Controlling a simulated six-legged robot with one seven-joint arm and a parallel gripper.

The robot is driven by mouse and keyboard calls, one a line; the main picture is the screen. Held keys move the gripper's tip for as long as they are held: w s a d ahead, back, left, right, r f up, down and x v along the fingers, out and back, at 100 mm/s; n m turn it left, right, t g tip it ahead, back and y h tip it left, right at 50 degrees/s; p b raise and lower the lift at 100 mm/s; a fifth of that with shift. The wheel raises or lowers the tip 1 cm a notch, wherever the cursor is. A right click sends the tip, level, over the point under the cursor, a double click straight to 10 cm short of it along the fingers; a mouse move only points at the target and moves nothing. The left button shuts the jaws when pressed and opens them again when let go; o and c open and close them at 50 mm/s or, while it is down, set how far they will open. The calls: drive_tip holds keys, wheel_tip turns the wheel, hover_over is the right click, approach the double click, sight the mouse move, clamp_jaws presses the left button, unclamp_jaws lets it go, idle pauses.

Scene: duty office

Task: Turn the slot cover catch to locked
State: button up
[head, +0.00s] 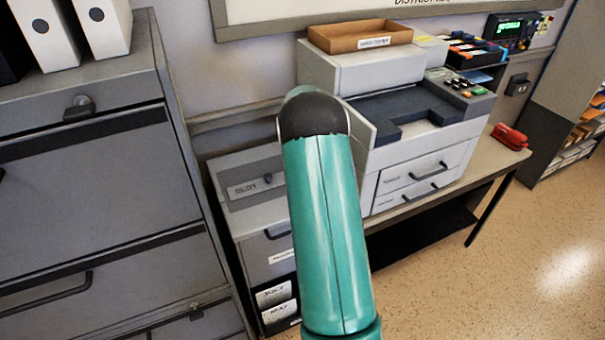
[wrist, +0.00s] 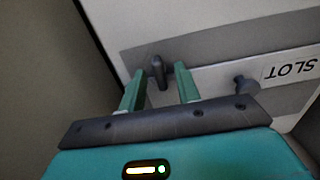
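The slot cover (wrist: 205,76) is a light strip between grey bands, with a white label reading SLOT (wrist: 291,68), upside down in the wrist view. A small dark upright lever, which looks like the catch (wrist: 157,67), stands at the cover's left part in that view. My gripper (wrist: 160,73) is open, its two green fingers on either side of the lever in the picture. I cannot tell whether they touch it. In the head view the SLOT label (head: 245,189) shows on a grey box top, and my teal arm hides the gripper and the catch.
A dark round knob (wrist: 245,88) sits between the right finger and the label. A grey cabinet (head: 85,170) stands close on the left of the slot box. A large printer (head: 420,150) stands to the right on a table, with a cardboard tray (head: 359,36) on top.

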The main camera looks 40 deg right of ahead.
wheel_tip(320, 180, up, 14)
idle(0.5)
drive_tip(key=shift+a, duration=0.1)
drive_tip(key=s+a+r+t, duration=0.1)
drive_tip(key=s+a+r, duration=0.25)
drive_tip(key=a, duration=0.35)
drive_tip(key=s+a+r+n+t, duration=0.1)
drive_tip(key=s+a+r, duration=0.1)
drive_tip(key=a+r, duration=0.4)
drive_tip(key=s+a+r+t, duration=0.1)
drive_tip(key=s+a+r, duration=0.25)
drive_tip(key=a, duration=0.55)
drive_tip(key=s+a+f+n+t, duration=0.2)
drive_tip(key=s+a, duration=1.2)
drive_tip(key=s, duration=0.2)
drive_tip(key=shift+s+a+t, duration=0.15)
drive_tip(key=shift+a+t, duration=0.1)
drive_tip(key=shift+t, duration=0.05)
